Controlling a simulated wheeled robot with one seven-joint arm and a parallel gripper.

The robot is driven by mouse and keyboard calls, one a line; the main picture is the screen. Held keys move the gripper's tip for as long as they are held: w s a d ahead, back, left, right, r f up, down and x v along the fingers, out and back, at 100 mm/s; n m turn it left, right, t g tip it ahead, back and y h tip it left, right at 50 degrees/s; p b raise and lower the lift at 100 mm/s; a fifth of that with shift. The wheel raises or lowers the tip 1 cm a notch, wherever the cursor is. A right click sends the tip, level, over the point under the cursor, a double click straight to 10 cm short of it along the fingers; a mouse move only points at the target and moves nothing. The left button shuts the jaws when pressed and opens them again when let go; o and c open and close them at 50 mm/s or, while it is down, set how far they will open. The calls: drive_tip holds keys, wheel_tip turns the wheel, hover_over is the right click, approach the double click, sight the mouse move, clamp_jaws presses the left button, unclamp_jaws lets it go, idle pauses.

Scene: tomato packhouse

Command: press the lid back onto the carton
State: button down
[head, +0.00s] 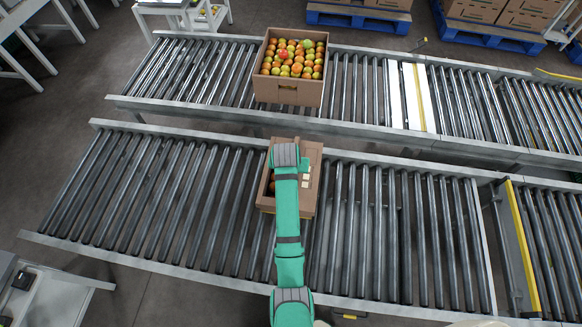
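A brown carton (297,211) sits on the near roller conveyor in the middle of the head view, largely covered by my green arm. A dark opening with a little reddish-orange produce shows at its left side. A flat tan piece with small pale patches (312,180) lies at its right side; it may be the lid, but I cannot tell how it sits or whether it touches the rim all round. My arm reaches over the carton from the bottom of the view. My gripper is hidden beneath the arm, so its fingers and any contact are not visible.
An open carton (291,92) full of red, orange and green tomatoes stands on the far conveyor (190,75). The near conveyor (140,190) has bare rollers on both sides of its carton. A yellow-edged divider (524,250) stands at right. Blue pallets (358,17) with cartons are behind.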

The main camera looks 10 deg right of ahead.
drive_tip(key=shift+f, duration=0.5)
idle(0.9)
drive_tip(key=c, duration=1.6)
unclamp_jaws()
drive_tip(key=c, duration=0.3)
drive_tip(key=shift+c, duration=0.2)
drive_tip(key=shift+r, duration=4)
